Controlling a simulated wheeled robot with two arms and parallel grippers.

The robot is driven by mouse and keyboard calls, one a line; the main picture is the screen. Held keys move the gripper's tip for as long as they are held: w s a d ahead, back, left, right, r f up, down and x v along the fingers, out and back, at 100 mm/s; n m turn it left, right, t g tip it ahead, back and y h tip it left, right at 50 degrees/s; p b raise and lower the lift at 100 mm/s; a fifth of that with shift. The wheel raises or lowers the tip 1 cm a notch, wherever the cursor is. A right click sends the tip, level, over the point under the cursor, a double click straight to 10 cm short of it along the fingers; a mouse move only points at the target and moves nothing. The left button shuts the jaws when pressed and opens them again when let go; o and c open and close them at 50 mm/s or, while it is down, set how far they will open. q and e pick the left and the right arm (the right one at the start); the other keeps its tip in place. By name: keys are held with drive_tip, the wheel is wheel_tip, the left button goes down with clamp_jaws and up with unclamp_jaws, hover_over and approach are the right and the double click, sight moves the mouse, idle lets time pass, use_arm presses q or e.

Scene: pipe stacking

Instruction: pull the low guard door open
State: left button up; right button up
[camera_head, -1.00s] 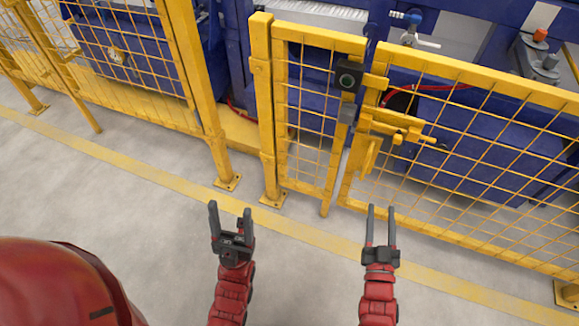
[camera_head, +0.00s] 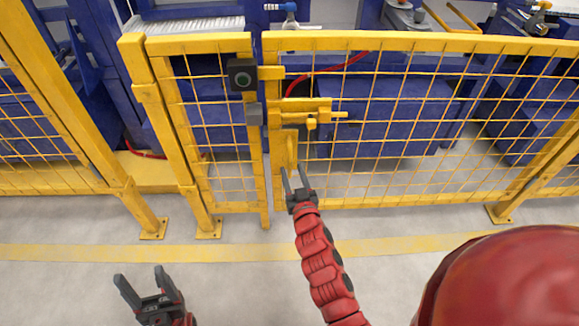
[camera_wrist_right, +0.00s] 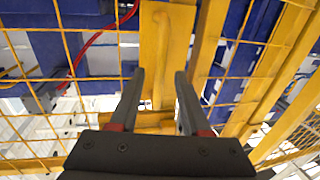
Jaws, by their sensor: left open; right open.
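The low guard door (camera_head: 420,42) is a wide yellow mesh panel in the head view, standing roughly in line with the fence. Its yellow handle (camera_head: 290,148) sits on the left edge, below a yellow slide bolt (camera_head: 300,106). I cannot tell whether the bolt is engaged. My right gripper (camera_head: 294,170) is open at the handle's lower end. In the right wrist view, the open fingers (camera_wrist_right: 160,73) point at the handle (camera_wrist_right: 160,60), which shows between them; contact is unclear. My left gripper (camera_head: 139,275) is open and empty over the floor at lower left.
A narrow fixed mesh panel (camera_head: 200,42) with a black button box (camera_head: 242,76) stands left of the door. Yellow posts have floor plates (camera_head: 208,229). Blue machinery (camera_head: 400,115) is behind the fence. The grey floor (camera_head: 60,280) in front is clear, with a yellow line.

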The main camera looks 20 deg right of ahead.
sight(290, 166)
drive_tip(key=shift+w+d+r, duration=0.1)
drive_tip(key=shift+w+d, duration=0.05)
drive_tip(key=shift+w, duration=1.65)
clamp_jaws()
